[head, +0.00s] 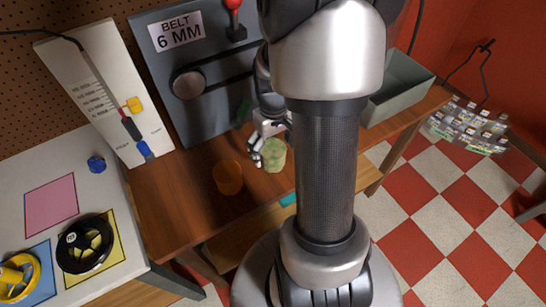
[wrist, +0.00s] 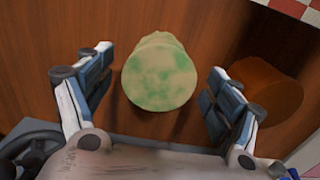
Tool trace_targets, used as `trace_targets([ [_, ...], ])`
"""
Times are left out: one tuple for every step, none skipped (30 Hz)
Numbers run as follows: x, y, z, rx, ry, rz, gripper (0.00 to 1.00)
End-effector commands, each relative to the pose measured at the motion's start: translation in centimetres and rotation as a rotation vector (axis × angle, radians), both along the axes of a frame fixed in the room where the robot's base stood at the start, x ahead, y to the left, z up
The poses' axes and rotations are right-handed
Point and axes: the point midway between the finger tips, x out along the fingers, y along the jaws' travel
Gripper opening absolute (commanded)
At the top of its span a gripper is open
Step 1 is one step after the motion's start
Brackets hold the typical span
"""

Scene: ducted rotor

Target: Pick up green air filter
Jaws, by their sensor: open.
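The green air filter (head: 273,154) is a short, pale green mottled cylinder on the brown wooden bench. In the wrist view the filter (wrist: 160,78) lies between the two spread fingers, with a gap on each side. My gripper (head: 262,150) is open and empty, close to the filter in the head view. In the wrist view my gripper (wrist: 156,88) has its fingers pointing toward the wood. Part of my arm covers the bench right of the filter in the head view.
An orange cylinder (head: 228,177) stands left of the filter; it also shows in the wrist view (wrist: 268,88) beside one finger. A grey belt panel (head: 190,110) rises behind. A grey bin (head: 402,85) stands at the right. A white board with coloured squares (head: 110,255) is at the left.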

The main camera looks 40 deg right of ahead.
Motion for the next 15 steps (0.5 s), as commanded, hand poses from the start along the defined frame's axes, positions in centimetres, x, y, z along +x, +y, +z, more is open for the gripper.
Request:
trace_targets([
  [0.1,0.0,-1.4,0.001,0.002,0.000,0.83],
  [0.2,-0.1,-1.9,0.001,0.002,0.000,0.83],
  [0.1,0.0,-2.5,0.002,0.004,0.000,0.83],
  [0.1,0.0,-2.9,0.002,0.003,0.000,0.83],
  [0.1,0.0,-3.2,0.001,0.002,0.000,0.83],
  [0.1,0.0,-3.4,0.001,0.001,0.000,0.83],
  [0.2,-0.1,-3.5,0.000,0.001,0.000,0.83],
  [0.2,-0.1,-3.5,0.000,0.001,0.000,0.83],
  [0.2,-0.1,-3.4,0.000,0.000,0.000,0.83],
  [0.2,-0.1,-3.4,0.000,0.000,0.000,0.83],
  [0.2,-0.1,-3.3,0.000,0.000,0.000,0.83],
  [0.2,-0.1,-3.3,0.000,0.000,0.000,0.83],
  [0.2,-0.1,-3.3,0.000,0.000,0.000,0.83],
  [0.2,-0.1,-3.3,0.000,0.000,0.000,0.81],
  [0.2,-0.1,-3.3,0.000,0.000,0.000,0.79],
])
